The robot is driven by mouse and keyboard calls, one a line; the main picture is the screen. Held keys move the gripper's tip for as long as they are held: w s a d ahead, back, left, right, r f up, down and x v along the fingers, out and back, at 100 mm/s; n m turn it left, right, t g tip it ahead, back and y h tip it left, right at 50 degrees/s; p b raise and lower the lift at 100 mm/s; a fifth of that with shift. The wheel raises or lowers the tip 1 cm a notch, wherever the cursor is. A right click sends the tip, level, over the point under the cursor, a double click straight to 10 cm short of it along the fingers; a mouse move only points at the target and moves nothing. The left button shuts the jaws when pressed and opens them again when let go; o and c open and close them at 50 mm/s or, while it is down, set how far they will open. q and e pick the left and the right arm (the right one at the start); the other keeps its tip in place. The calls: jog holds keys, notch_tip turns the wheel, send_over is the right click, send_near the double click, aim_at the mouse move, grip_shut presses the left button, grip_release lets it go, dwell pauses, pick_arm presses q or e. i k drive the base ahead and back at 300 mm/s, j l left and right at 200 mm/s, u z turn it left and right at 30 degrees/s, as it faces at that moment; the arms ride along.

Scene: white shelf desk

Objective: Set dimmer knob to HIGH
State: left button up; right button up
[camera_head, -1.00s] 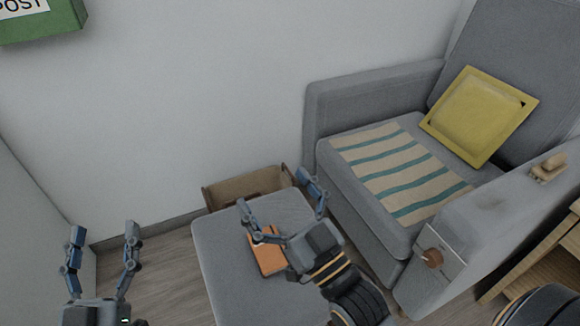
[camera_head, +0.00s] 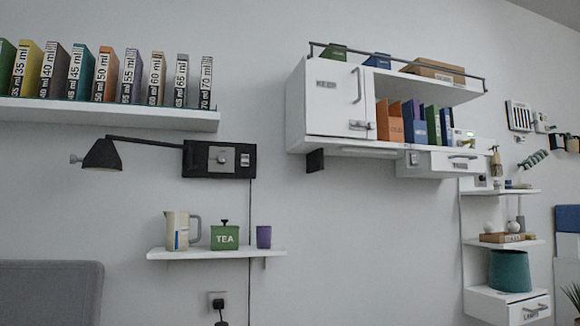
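A dimmer knob (camera_head: 222,159), small and round, sits on a light plate in the middle of a black wall box (camera_head: 203,160). A black lamp (camera_head: 102,154) reaches out to the left from this box on a thin arm. A small switch (camera_head: 245,160) is to the right of the knob. The markings around the knob are too small to read, so its setting cannot be told. Neither of my grippers is in view.
A shelf of labelled books (camera_head: 110,113) is above the lamp. A small shelf (camera_head: 215,254) below holds a jug (camera_head: 181,231), green TEA tin (camera_head: 225,236) and purple cup (camera_head: 264,236). A white cabinet (camera_head: 333,105) hangs to the right. A grey chair back (camera_head: 50,292) is lower left.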

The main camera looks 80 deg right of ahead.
aim_at(222, 158)
jog(key=k+l+z, duration=0.1)
jog(key=z, duration=2.1)
